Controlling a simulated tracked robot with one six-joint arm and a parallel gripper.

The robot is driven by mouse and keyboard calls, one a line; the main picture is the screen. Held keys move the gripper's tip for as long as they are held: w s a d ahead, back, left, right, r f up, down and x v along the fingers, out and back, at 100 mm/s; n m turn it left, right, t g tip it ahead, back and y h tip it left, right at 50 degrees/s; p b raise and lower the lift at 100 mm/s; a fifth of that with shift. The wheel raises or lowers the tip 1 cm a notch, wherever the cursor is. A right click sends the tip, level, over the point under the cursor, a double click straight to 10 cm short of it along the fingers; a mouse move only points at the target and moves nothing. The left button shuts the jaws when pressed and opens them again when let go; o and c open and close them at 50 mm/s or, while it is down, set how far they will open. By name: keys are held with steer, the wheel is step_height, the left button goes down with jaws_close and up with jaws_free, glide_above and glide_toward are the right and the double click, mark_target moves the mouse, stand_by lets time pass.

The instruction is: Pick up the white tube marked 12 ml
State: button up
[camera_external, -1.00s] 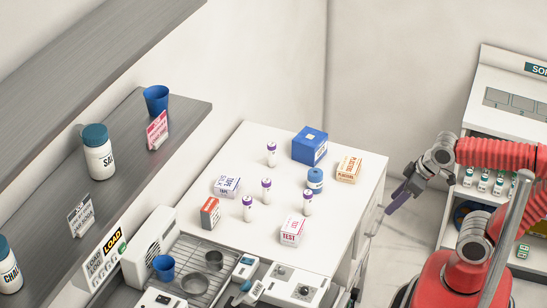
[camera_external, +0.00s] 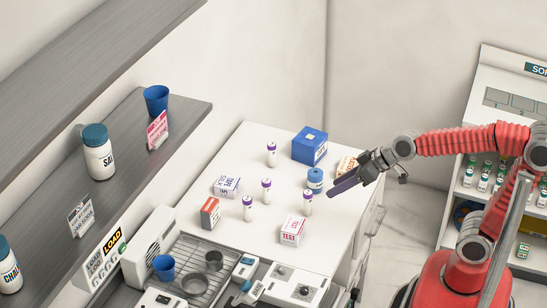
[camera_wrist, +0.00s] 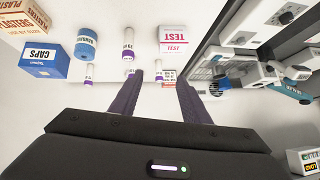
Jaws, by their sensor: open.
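Several white tubes with purple caps stand upright on the white counter (camera_external: 225,160): a back one (camera_external: 272,157), a middle one (camera_external: 266,193), a front-left one (camera_external: 247,211) and a right one (camera_external: 307,205). Their volume marks are too small to read. My gripper (camera_external: 334,190) is open and empty above the counter's right edge, just right of the right tube.
A wire rack (camera_external: 205,262) and devices lie in front.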

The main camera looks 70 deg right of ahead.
steer(key=w+d+m+t+h, duration=0.1)
steer(key=w+d+t, duration=0.1)
steer(key=w, duration=0.8)
steer(key=m+h, duration=0.6)
steer(key=h, duration=0.2)
glide_toward(274, 156)
steer(key=shift+a+v, duration=0.25)
steer(key=shift+v, duration=0.85)
steer(key=shift+w+f, duration=0.1)
steer(key=shift+w, duration=0.05)
steer(key=shift+x, duration=4.25)
steer(key=shift+d, duration=0.2)
steer(key=shift+x, duration=2.5)
steer(key=shift+d, duration=0.1)
